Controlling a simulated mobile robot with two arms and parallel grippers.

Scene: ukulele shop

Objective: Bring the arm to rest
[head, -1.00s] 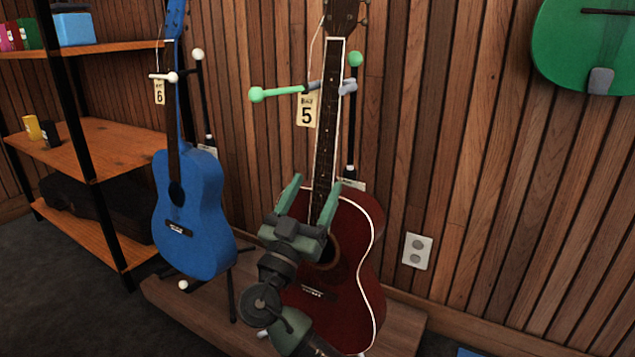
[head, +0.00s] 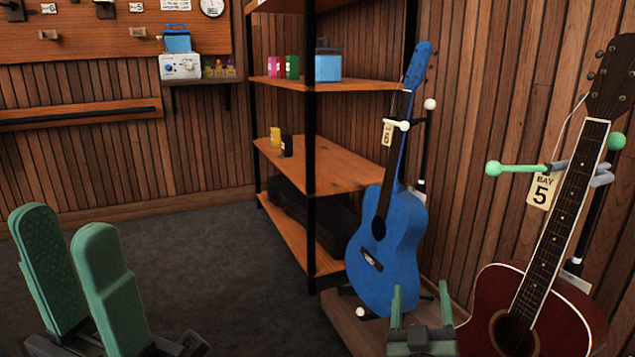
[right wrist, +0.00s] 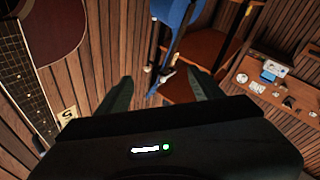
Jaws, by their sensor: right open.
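My right gripper (head: 421,297) is at the lower middle of the head view, in front of the blue guitar's (head: 392,240) stand and left of the dark red guitar (head: 535,310). Its two green fingers are apart with nothing between them. In the right wrist view the same gripper (right wrist: 162,88) is also open and empty. My left gripper (head: 65,232) is at the lower left of the head view, with its green fingers pointing up. They stand apart and hold nothing. My arms are mostly out of the frame.
Both guitars stand on a low wooden platform (head: 340,312) along the slatted wall. A shelf unit (head: 335,165) stands left of the blue guitar. A green-ended hanger arm (head: 515,168) juts out by the red guitar. Grey floor (head: 225,270) is clear between the grippers.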

